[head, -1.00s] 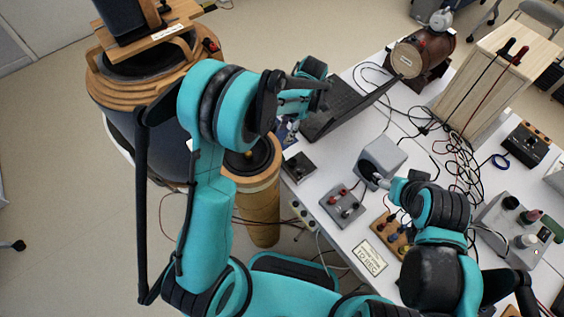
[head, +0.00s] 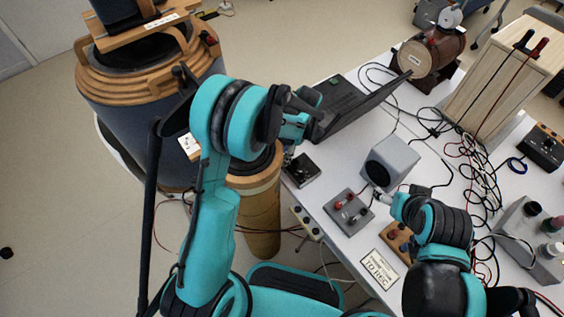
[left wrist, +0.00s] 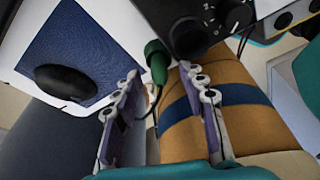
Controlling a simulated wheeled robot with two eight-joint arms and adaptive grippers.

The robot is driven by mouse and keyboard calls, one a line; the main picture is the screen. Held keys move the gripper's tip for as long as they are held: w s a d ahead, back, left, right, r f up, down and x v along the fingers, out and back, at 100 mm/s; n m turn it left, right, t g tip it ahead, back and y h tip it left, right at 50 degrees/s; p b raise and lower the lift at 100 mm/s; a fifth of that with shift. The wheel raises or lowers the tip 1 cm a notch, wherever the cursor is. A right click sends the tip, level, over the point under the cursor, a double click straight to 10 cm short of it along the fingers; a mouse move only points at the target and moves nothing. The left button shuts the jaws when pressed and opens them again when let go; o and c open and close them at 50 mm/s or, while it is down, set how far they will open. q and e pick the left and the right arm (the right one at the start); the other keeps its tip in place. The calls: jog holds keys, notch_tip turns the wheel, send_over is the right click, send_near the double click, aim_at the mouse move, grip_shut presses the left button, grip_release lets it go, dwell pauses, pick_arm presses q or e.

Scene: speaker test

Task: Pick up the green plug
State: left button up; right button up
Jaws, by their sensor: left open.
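The green plug (left wrist: 157,62) shows in the left wrist view, beside a black box with knobs (left wrist: 197,22), with a dark cable running down from it. My left gripper (left wrist: 160,76) is open, one finger on either side of the plug's lower end in the picture. Nothing shows as gripped, and I cannot tell how deep the plug lies between the fingers. In the head view my left arm hides the plug and most of the left gripper. My right gripper (head: 384,197) is beside the grey speaker box (head: 402,157); its jaws are too small to read.
A black mouse (left wrist: 66,85) lies on a blue mat (left wrist: 90,40). A laptop (head: 335,118), a grey terminal box (head: 348,225) and loose cables crowd the white table. A tan cylinder (head: 262,215) with a blue band stands beside the table edge.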

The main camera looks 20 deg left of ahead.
pick_arm(q)
grip_shut()
notch_tip(320, 180, up, 10)
jog(key=p, duration=0.3)
jog(key=shift+p, duration=0.35)
